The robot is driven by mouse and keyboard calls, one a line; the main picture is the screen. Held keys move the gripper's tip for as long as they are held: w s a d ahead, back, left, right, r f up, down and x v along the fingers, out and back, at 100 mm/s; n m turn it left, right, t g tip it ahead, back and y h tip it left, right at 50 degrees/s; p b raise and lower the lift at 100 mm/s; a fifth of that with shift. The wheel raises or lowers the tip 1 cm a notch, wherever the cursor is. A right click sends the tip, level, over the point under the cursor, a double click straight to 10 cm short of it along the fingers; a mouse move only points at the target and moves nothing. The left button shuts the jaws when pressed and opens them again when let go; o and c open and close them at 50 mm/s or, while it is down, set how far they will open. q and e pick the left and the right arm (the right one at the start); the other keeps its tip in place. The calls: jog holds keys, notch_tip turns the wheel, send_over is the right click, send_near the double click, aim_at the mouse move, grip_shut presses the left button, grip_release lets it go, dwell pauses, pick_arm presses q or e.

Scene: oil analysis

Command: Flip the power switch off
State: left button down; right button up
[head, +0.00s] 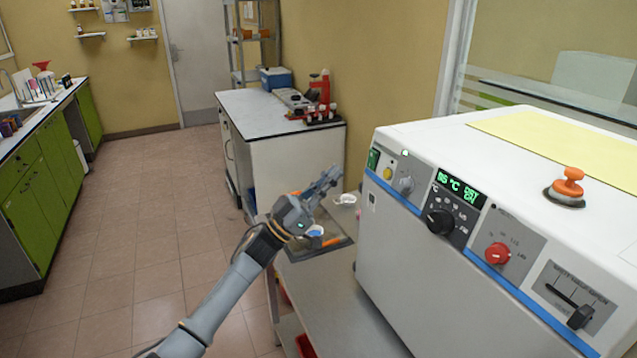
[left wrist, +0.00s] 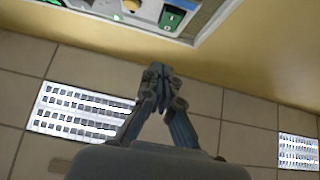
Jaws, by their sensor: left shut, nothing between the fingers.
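A white machine (head: 400,262) stands at the right with a control panel on its front. A green power switch (head: 374,158) is at the panel's far left end, beside a small yellow button (head: 388,174). The green switch also shows at the top of the left wrist view (left wrist: 172,17). My left gripper (head: 332,176) is shut and empty, to the left of the switch and apart from it in the head view. Its closed fingers (left wrist: 155,75) point toward the panel in the left wrist view. My right gripper is not in view.
The panel also has a lit green display (head: 458,187), a black knob (head: 440,222), a red knob (head: 497,253) and a slider (head: 580,316). A tray (head: 337,245) with small items lies below my left gripper. Open floor is at the left.

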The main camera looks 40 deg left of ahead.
aim_at(372, 152)
pick_arm(q)
jog(key=w+d+r+p, duration=0.1)
jog(key=w+d+p, duration=0.1)
jog(key=w, duration=0.3)
jog(key=shift+w+d+r, duration=0.35)
jog(key=shift+d+r, duration=0.05)
jog(key=shift+d, duration=0.3)
jog(key=shift+w+d, duration=0.1)
jog(key=shift+w, duration=0.15)
jog(key=shift+r, duration=0.1)
jog(key=shift+s, duration=0.1)
